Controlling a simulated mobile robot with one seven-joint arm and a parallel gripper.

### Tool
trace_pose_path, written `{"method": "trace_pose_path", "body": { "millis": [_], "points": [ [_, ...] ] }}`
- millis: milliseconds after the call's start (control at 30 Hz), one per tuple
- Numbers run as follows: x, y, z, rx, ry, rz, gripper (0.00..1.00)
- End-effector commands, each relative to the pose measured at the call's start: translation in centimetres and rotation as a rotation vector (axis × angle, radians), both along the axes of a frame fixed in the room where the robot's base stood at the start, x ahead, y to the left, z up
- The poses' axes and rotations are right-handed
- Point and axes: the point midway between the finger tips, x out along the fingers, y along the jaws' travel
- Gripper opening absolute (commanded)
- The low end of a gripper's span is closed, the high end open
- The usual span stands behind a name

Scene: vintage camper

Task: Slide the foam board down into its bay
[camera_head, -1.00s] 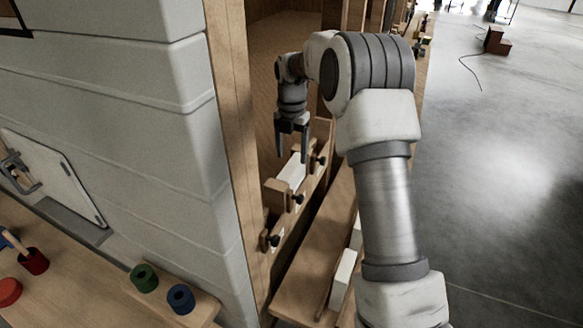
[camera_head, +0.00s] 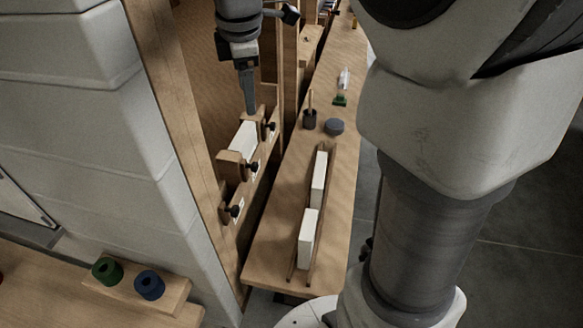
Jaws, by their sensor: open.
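A white foam board (camera_head: 243,139) stands between wooden dividers in a row of bays (camera_head: 233,172) along the wooden wall. Its upper part shows; its lower part is hidden by the bay's front. My gripper (camera_head: 250,108) points down right above the far end of this board. It is open, its fingers seen nearly edge-on, and I cannot tell whether they touch the board. Two more white boards, a far one (camera_head: 319,178) and a near one (camera_head: 306,240), stand in a narrow wooden rack (camera_head: 292,262) on the bench.
Black knobs (camera_head: 252,167) stick out from the bay front. The wooden bench (camera_head: 267,255) carries a dark cup (camera_head: 310,119), a grey round piece (camera_head: 334,127) and a green-based item (camera_head: 341,98). Green (camera_head: 107,270) and blue (camera_head: 149,286) rings sit on a block at lower left.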

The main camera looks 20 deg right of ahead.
Motion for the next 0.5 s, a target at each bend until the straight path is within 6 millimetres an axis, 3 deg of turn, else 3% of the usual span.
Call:
{"method": "trace_pose_path", "body": {
  "millis": [33, 200, 500],
  "points": [
    [-1.9, 0.0, 0.8, 0.02, -0.03, -0.096, 0.73],
    [-7.6, -0.1, 1.7, 0.118, -0.113, -0.443, 0.73],
    [-16.8, -0.4, 0.3, 0.358, -0.23, -1.029, 0.73]
  ]
}}
